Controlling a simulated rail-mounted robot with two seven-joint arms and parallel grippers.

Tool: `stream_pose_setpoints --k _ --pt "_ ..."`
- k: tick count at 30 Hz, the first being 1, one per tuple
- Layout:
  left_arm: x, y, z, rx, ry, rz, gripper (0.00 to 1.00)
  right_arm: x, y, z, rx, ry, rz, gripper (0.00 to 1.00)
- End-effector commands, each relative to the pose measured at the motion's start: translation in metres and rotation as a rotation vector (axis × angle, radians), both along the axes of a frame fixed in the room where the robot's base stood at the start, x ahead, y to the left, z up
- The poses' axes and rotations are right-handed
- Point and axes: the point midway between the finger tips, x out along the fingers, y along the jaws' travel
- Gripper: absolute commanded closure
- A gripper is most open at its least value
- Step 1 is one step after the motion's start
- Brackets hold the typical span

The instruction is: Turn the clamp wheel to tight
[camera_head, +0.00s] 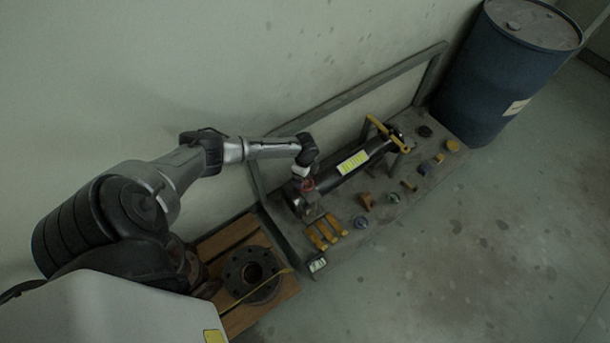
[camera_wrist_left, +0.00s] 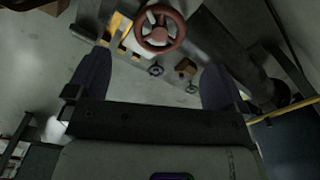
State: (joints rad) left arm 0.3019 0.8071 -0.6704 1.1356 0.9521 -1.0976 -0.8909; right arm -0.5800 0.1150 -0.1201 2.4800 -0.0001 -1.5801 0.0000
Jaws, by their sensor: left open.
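The clamp wheel (camera_head: 306,185) is a small red handwheel at the near end of a dark pipe (camera_head: 362,160). My right gripper is in neither view.
The pipe lies on a grey bench (camera_head: 375,215) with a metal rail (camera_head: 365,90) behind it. Yellow blocks (camera_head: 325,232) and several small parts lie along the front. A blue barrel (camera_head: 500,75) stands at the far end. A wooden pallet (camera_head: 235,240) with a flange (camera_head: 253,272) is nearer.

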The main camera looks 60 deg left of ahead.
Motion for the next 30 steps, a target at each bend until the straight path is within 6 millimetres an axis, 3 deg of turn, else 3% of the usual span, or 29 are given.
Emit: stream_pose_setpoints --k 1,3,12,30 --pt "0.0 0.001 0.017 0.001 -0.001 -0.001 0.02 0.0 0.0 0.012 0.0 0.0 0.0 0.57" --pt "0.0 0.001 0.029 0.001 -0.002 0.0 0.02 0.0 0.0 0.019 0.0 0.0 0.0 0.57" --pt "0.0 0.0 0.064 0.0 0.0 0.0 0.02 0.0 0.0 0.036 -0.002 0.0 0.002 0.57" --pt "0.0 0.0 0.071 0.0 0.0 0.001 0.02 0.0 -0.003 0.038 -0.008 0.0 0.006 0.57"
